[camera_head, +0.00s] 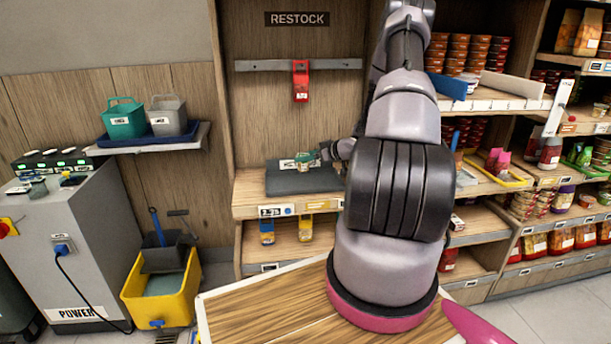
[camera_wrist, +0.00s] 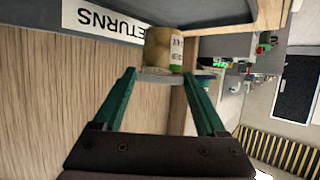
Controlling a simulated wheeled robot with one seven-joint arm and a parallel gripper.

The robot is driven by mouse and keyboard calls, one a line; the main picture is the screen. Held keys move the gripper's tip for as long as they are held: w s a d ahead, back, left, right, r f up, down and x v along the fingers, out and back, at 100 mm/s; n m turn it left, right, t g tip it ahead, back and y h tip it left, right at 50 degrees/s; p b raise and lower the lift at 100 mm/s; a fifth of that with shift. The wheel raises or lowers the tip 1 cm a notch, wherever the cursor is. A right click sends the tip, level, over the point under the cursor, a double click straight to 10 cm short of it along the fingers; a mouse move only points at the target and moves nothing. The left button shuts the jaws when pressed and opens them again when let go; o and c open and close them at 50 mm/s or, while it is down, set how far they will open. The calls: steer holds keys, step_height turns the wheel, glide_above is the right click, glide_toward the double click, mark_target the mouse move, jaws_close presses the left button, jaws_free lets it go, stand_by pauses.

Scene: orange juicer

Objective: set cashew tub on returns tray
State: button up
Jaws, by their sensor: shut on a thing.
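The cashew tub (camera_head: 304,160) is a small tub seen over the dark grey returns tray (camera_head: 290,183) in the head view. In the wrist view the tub (camera_wrist: 163,50) shows tan contents and a pale label, at the tips of two teal fingers. My gripper (camera_wrist: 160,75) is shut on the tub; in the head view my gripper (camera_head: 322,155) reaches in from the right, partly hidden by my arm. A white RETURNS label (camera_wrist: 100,20) appears upside down beside the tub. I cannot tell whether the tub touches the tray.
The tray lies on a wooden shelf (camera_head: 255,200) below the RESTOCK sign (camera_head: 297,19). A red device (camera_head: 300,81) hangs on the rail above. A blue item (camera_head: 267,231) and a yellow item (camera_head: 305,229) stand on the lower shelf. Stocked shelves fill the right.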

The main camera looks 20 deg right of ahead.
mark_target(307, 170)
steer(key=shift+f, duration=2.9)
steer(key=shift+f, duration=0.15)
